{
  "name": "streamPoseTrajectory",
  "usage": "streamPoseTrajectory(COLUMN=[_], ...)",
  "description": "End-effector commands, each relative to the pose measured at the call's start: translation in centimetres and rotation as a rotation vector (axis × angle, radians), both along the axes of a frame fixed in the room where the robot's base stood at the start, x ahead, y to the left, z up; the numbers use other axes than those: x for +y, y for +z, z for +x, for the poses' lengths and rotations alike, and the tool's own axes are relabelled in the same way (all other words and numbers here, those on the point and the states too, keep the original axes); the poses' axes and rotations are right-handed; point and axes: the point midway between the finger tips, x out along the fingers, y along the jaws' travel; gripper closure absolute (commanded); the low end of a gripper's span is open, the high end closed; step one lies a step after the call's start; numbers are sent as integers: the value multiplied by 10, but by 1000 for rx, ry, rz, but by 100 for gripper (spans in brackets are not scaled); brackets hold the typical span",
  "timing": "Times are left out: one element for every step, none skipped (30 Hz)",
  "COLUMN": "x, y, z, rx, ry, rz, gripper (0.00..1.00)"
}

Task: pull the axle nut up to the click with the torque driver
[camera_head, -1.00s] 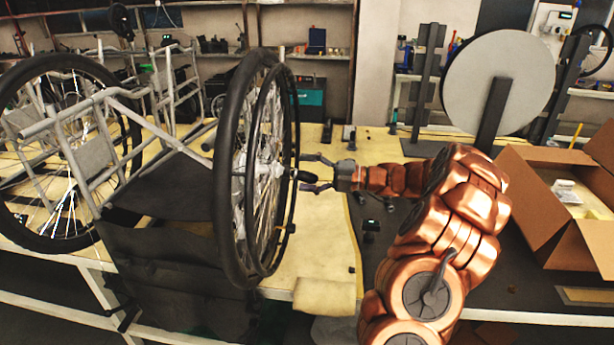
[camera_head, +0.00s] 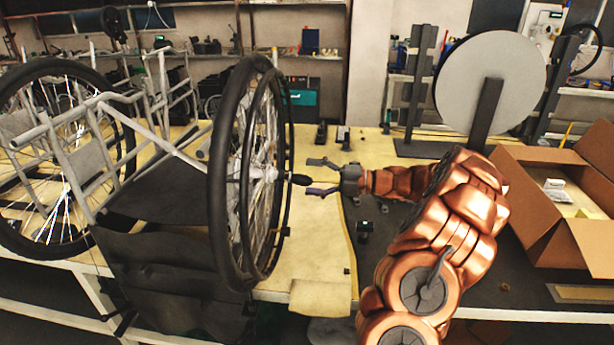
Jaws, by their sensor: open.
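The wheelchair frame (camera_head: 150,135) lies on the bench at the left with its near wheel (camera_head: 222,180) facing right. The silver hub (camera_head: 262,173) is at the wheel's middle. A short dark handle, which looks like the torque driver (camera_head: 300,180), sticks out of the hub to the right. The axle nut cannot be made out; it is too small or hidden at the hub. My gripper (camera_head: 312,177) is open and points left at the handle. The handle's free end is near the opening between the fingertips; I cannot tell whether they touch.
A second wheel (camera_head: 68,165) is at the far left. A round grey disc on a stand (camera_head: 490,82) is at the back right. An open cardboard box (camera_head: 530,205) stands at the right. Small dark items lie on the yellow mat (camera_head: 325,240) and grey bench area.

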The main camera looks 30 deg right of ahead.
Motion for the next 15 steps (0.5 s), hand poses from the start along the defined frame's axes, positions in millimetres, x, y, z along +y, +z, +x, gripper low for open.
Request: streamPoseTrajectory(x=[-3, -4, -6, -6, -7, -7, -7, -7, -7, -7, -7, -7, -6, -6, -6], y=[0, 0, 0, -1, -1, -1, -1, -1, -1, -1, -1, -1, -1, -1, -2], z=[-2, -3, -4, -5, -5, -6, -6, -6, -6, -6, -6, -5, -5, -5, -5], rx=[-1, 0, 0, 1, 0, 1, 1, 1, 1, 1, 1, 1, -1, -5, -20], ry=[-2, -3, -3, -2, -2, -2, -2, -2, -1, -1, -1, -1, -1, -1, 0], rz=[-1, -2, -2, -1, -2, -1, -1, -1, -1, -1, -1, -1, -2, -6, -18], gripper=[23, 23, 23, 23, 23, 23, 23, 23, 23, 23, 23, 23, 23, 23, 23])
